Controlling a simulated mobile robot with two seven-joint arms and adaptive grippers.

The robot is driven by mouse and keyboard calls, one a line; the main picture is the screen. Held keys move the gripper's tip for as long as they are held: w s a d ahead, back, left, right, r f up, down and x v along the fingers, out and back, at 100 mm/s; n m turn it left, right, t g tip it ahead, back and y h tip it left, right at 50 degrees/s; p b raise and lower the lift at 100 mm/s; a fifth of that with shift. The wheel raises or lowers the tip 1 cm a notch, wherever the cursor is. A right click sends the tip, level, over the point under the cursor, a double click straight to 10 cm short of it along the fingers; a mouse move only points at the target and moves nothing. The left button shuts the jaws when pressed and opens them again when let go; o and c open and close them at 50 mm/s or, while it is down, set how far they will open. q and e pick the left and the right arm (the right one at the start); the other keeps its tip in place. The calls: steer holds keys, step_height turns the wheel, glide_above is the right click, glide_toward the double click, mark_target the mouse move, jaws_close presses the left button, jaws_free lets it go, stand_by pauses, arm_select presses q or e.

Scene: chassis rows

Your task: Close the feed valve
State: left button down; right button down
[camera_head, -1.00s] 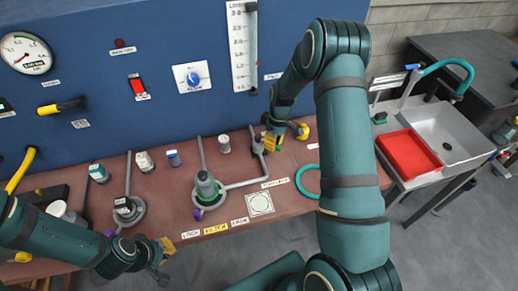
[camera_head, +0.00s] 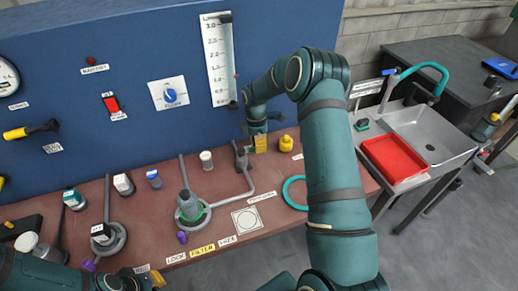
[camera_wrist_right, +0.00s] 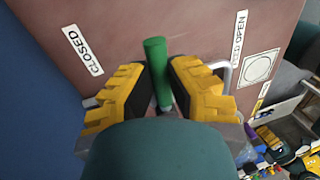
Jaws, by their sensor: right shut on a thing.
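The feed valve shows in the head view as a grey fitting (camera_head: 241,160) on the bench, at the end of a bent grey pipe. My right gripper (camera_head: 257,144) is beside it. In the right wrist view a green handle (camera_wrist_right: 157,70) stands between the yellow finger pads of my right gripper (camera_wrist_right: 160,88), which is shut on it. A "CLOSED" label (camera_wrist_right: 82,50) lies left of the handle and a "FEED OPEN" label (camera_wrist_right: 238,40) right of it. My left gripper (camera_head: 147,278) is at the bottom edge, partly cut off; its opening is unclear.
A teal ring (camera_head: 295,193) lies on the bench's right part. A blue panel (camera_head: 120,75) rises behind the bench.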

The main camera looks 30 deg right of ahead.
steer(key=shift+w+f+n, duration=0.1)
steer(key=shift+f+n, duration=0.1)
steer(key=shift+n, duration=0.3)
steer(key=c, duration=0.9)
jaws_free()
steer(key=shift+w, duration=0.1)
steer(key=shift+r, duration=0.1)
steer(key=r, duration=0.4)
steer(key=w+r, duration=0.1)
steer(key=r, duration=0.3)
steer(key=w+r, duration=0.1)
steer(key=r, duration=0.2)
steer(key=shift+w+d+r, duration=0.15)
steer(key=shift+d+r, duration=0.1)
steer(key=shift+r, duration=0.15)
